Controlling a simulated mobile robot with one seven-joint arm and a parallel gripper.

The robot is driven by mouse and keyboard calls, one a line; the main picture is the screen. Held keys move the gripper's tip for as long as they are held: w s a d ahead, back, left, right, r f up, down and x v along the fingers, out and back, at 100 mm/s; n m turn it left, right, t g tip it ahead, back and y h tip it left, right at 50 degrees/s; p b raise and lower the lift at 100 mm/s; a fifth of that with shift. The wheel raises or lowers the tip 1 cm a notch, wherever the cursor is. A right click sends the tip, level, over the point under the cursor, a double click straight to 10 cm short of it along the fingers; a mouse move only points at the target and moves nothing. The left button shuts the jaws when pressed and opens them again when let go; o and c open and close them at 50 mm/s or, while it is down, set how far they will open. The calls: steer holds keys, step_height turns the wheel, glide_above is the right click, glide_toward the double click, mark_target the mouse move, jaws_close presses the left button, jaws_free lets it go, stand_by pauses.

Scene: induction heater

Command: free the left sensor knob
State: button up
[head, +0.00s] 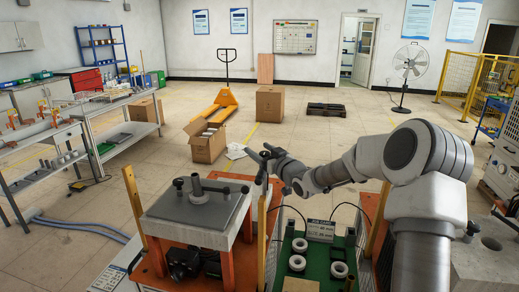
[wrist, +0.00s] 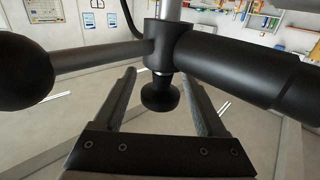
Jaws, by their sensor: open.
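In the wrist view a small round black knob (wrist: 160,94) hangs below a black sleeve on an upright metal rod. My gripper (wrist: 158,76) is open, with one finger on each side of the knob and visible gaps between knob and fingers. A metal bar with a black ball end (wrist: 24,72) runs left from the sleeve, and a thick black handle (wrist: 235,65) runs right. In the head view my gripper (head: 264,160) is small and dark at the arm's end, beside the heater bench; the knob cannot be made out there.
The orange-framed bench has a grey top plate (head: 185,213) carrying a short post with a crossbar (head: 198,188). Right of it, a green tray (head: 318,271) holds several pale rings. Yellow posts (head: 134,205) stand at the bench edges. The floor beyond has free room.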

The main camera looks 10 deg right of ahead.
steer(key=shift+w, duration=0.2)
jaws_close()
stand_by(0.3)
